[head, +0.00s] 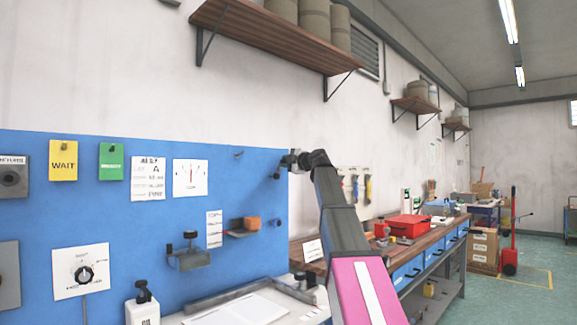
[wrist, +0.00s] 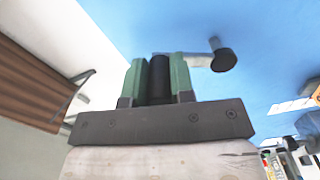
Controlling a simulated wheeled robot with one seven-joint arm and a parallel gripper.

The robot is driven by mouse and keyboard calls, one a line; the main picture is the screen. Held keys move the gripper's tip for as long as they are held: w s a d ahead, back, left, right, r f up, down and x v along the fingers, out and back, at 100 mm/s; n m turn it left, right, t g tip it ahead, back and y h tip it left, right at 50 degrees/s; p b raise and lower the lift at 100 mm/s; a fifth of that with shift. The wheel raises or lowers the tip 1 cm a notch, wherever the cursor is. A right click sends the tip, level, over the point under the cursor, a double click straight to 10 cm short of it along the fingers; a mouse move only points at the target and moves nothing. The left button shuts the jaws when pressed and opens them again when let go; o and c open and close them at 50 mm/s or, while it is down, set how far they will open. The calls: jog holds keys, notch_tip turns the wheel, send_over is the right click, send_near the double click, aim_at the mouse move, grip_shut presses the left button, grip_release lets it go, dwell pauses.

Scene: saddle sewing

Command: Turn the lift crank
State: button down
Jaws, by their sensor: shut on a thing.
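The lift crank is on the blue panel (head: 120,230), near its upper right edge in the head view. In the wrist view a black upright grip, apparently the crank's handle (wrist: 160,80), stands between the two green fingers of my gripper (wrist: 159,75). The fingers are closed on it. A short grey bar and a round dark knob (wrist: 223,60) show just right of the fingers, against the blue panel. In the head view my gripper (head: 290,160) is small and dark at the panel's right edge, and hides most of the crank.
A wooden shelf (head: 270,35) with canisters is above the panel. A yellow WAIT card (head: 63,160), a green card (head: 111,161), a dial sheet (head: 190,179) and a rotary switch (head: 84,274) are on the panel. A workbench with a red box (head: 402,228) stands to the right.

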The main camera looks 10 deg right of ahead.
jog(key=shift+s+a+r+n, duration=0.1)
jog(key=shift+s+a+n, duration=0.15)
jog(key=shift+n, duration=0.35)
jog(key=shift+a, duration=0.1)
jog(key=c, duration=1)
grip_release()
jog(key=shift+o, duration=0.2)
jog(key=v, duration=1)
jog(key=shift+s+d, duration=0.25)
jog(key=shift+s, duration=0.05)
